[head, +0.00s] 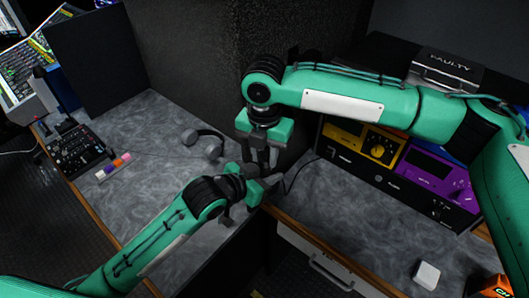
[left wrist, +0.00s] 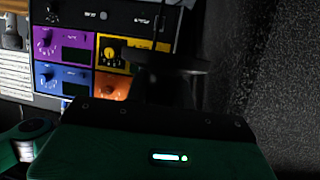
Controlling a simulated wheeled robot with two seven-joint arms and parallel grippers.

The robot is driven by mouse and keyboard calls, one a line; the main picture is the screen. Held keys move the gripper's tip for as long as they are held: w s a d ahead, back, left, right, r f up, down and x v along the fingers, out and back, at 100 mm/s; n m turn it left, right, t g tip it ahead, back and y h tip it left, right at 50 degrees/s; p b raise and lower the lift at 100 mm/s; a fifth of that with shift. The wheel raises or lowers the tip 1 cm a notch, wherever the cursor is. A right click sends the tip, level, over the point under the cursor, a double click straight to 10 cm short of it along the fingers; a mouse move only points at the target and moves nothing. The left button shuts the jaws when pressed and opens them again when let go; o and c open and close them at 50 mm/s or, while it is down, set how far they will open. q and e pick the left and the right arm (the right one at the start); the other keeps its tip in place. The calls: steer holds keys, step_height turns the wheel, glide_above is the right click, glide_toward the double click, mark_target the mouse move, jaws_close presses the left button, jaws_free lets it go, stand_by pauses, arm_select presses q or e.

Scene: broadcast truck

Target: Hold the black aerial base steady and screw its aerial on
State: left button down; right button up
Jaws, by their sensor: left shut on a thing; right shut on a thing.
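My left gripper (head: 256,188) reaches in from the lower left and is shut near the worktop's inner corner. My right gripper (head: 262,156) points down from above and is shut just over it, so the two meet closely. In the left wrist view a dark shape, likely the black aerial base (left wrist: 150,84), sits at the jaws. A thin upright dark rod, likely the aerial (left wrist: 158,30), shows above it. In the head view both are mostly hidden by the grippers, and I cannot tell whether the thread is engaged.
Headphones (head: 203,143) lie on the left worktop, with a mixer (head: 77,148) farther left. A rack with yellow (head: 362,142) and purple (head: 436,178) modules stands right. A white cube (head: 427,275) sits on the right worktop. A dark wall rises behind the grippers.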

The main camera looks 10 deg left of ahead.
steer(key=m, duration=1.1)
steer(key=shift+m, duration=0.4)
steer(key=o, duration=1.1)
steer(key=shift+r, duration=2.25)
